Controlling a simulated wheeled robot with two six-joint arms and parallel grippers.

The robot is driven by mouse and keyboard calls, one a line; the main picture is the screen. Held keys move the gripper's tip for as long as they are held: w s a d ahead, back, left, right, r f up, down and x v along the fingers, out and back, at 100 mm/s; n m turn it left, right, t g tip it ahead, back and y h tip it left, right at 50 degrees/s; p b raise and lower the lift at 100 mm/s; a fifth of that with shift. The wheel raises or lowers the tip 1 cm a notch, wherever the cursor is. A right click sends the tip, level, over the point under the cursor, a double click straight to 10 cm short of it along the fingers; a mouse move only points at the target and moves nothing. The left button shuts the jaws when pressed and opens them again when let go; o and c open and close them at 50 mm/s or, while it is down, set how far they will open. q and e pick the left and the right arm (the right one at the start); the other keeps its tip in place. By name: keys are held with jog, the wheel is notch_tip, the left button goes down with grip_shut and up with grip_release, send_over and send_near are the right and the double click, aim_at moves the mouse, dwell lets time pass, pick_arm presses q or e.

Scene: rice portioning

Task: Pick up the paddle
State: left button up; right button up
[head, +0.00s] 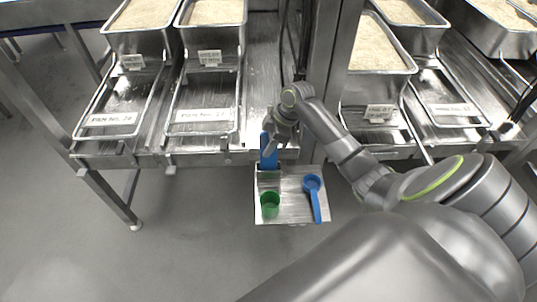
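The blue paddle (266,160) stands upright at the back left of a small metal tray (290,211). A metal holder (269,174) hides its lower end. My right gripper (277,146) is at the paddle's upper part, just to its right, and overlaps it in the picture. It is too small to tell whether the fingers touch or grip the paddle. My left gripper is out of view.
A green cup (270,206) and a blue scoop (313,189) are on the tray. Metal racks with rice pans (209,38) and labelled empty trays (203,127) stand behind. A steel post (322,60) rises beside my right arm.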

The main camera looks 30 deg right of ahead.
jog(key=shift+c, duration=0.2)
grip_shut()
jog(key=shift+r, duration=0.2)
